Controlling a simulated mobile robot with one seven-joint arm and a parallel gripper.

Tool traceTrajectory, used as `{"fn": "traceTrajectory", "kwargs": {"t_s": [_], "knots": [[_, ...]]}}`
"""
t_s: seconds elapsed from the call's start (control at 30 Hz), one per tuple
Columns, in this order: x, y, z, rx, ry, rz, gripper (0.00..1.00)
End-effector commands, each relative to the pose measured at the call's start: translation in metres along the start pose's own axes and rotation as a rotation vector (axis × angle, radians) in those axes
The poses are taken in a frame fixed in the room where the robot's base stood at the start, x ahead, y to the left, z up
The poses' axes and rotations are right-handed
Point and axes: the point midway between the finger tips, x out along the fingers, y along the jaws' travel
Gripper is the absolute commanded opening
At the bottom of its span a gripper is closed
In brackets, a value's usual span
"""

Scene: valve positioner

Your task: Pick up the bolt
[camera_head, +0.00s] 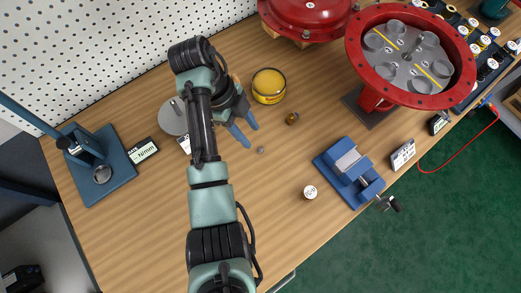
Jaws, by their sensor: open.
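My gripper (246,132) is open over the wooden workbench, its two blue fingers pointing down and to the right. A small grey metal piece (261,150) lies on the bench just beyond the fingertips, apart from them; it may be the bolt, but it is too small to tell. A small brass-brown piece (292,118) lies farther right on the bench, also apart from my gripper; its exact shape is unclear. Nothing shows between the fingers. My arm hides part of the bench on the left.
A yellow round tin (268,86) stands close behind my gripper. A blue vise (349,172) and a small white-topped round item (310,192) are at right. A red flanged housing (377,95) stands at back right. A blue press stand (105,180) is at left. The front middle bench is clear.

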Motion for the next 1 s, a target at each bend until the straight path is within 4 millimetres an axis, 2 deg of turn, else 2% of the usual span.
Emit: {"fn": "traceTrajectory", "kwargs": {"t_s": [0.17, 0.5, 0.73, 0.77, 1.0], "knots": [[0.008, 0.0, 0.0, -0.001, -0.001, -0.001, 0.47], [0.051, 0.006, -0.003, -0.001, -0.001, 0.001, 0.47], [0.055, 0.005, -0.003, -0.001, -0.002, -0.002, 0.47], [0.055, 0.005, -0.003, -0.001, -0.002, -0.001, 0.45], [0.054, 0.005, -0.003, -0.001, -0.002, -0.002, 0.02]]}}
